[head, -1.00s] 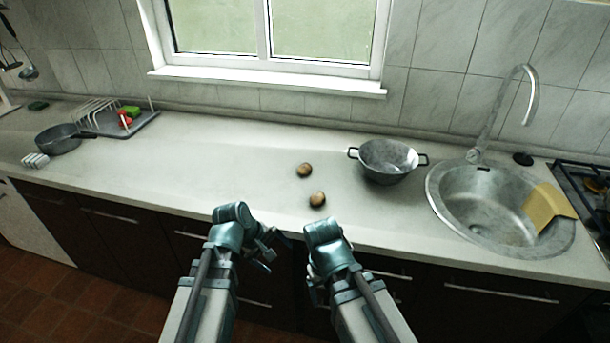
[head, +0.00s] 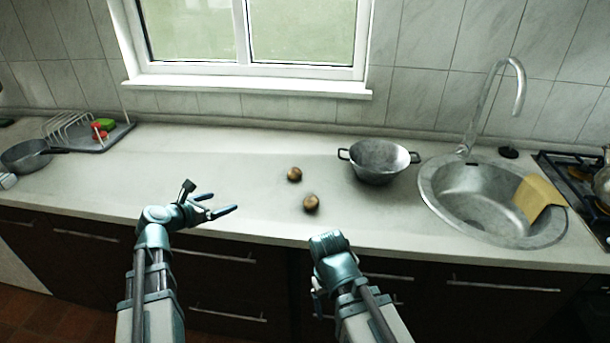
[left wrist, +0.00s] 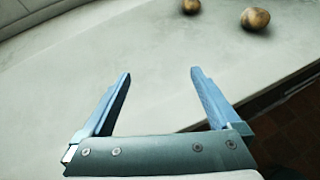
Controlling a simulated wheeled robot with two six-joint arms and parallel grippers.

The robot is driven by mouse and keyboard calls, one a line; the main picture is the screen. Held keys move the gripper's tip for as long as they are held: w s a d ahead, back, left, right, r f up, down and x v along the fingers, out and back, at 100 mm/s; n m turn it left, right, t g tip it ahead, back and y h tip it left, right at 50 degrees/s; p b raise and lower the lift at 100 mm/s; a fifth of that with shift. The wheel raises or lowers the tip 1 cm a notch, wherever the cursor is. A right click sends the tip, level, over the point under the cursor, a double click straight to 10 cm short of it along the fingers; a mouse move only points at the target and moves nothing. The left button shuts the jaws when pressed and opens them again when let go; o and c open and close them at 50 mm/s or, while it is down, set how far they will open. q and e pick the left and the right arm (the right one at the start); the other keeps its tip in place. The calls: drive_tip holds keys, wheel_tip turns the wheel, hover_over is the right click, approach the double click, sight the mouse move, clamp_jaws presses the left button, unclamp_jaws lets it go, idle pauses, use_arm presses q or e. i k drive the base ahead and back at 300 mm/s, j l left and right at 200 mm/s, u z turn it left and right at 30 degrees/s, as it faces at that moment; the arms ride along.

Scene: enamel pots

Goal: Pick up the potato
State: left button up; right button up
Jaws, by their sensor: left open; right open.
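Two brown potatoes lie apart on the pale counter (head: 240,165). The farther potato (head: 294,174) is left of the pot, and the nearer potato (head: 311,203) is closer to the front edge. In the left wrist view they show at the top, the farther one (left wrist: 191,6) cut by the frame edge and the nearer one (left wrist: 255,19) at the top right. My left gripper (head: 212,202) is open and empty over the counter, left of both potatoes; its spread fingers (left wrist: 160,85) show in the wrist view. My right gripper (head: 318,290) is below the counter's front edge, its fingers mostly hidden.
A grey two-handled pot (head: 379,161) stands right of the potatoes. A sink (head: 470,195) with a yellow cloth or board (head: 538,197) is farther right. A dish rack (head: 72,130) and a pan (head: 27,156) are at the left. The counter between rack and potatoes is clear.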

sight(295, 173)
drive_tip(key=j+z, duration=0.75)
drive_tip(key=i+j, duration=0.05)
drive_tip(key=j, duration=0.05)
